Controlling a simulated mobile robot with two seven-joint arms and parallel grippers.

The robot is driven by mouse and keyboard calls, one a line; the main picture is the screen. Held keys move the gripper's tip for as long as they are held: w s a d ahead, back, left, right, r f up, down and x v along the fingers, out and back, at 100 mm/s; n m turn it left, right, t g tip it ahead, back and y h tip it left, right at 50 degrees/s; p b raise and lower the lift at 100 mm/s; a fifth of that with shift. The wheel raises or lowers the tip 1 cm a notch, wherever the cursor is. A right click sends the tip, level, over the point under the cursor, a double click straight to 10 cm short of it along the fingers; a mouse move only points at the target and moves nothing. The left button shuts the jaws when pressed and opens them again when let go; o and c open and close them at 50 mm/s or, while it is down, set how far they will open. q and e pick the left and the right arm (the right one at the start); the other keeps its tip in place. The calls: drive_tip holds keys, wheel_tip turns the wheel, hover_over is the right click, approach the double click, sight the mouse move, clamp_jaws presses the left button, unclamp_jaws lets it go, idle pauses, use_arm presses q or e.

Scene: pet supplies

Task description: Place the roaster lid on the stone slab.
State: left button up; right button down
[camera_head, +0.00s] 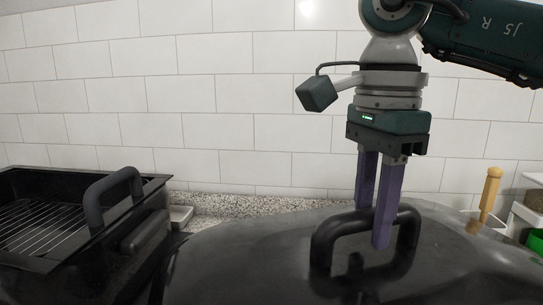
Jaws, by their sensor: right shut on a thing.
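The roaster lid (250,262) is a large dark, glossy dome that fills the lower middle and right of the head view. Its black loop handle (322,236) stands up on top. My right gripper (372,228) points down at the handle, with its two purple fingers on either side of the handle's top bar, and is shut on it. A speckled grey stone surface (235,203), which may be the stone slab, shows behind the lid along the wall. Most of it is hidden by the lid. My left gripper is not in view.
A black roaster pan (150,200) with a wire rack (40,235) and a loop handle stands at left, close to the lid. A wooden-handled tool (489,190) and a green item (536,240) are at right. A white tiled wall (215,100) closes off the back.

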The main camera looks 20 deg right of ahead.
wheel_tip(320, 180, down, 10)
drive_tip(key=shift+r+p, duration=0.1)
drive_tip(key=shift+p, duration=0.25)
drive_tip(key=c, duration=0.6)
unclamp_jaws()
wheel_tip(320, 180, up, 11)
drive_tip(key=b, duration=0.2)
hover_over(361, 279)
drive_tip(key=w+d, duration=0.3)
drive_tip(key=d, duration=0.1)
drive_tip(key=shift+w, duration=0.15)
drive_tip(key=shift+a+r, duration=0.1)
drive_tip(key=shift+r, duration=0.4)
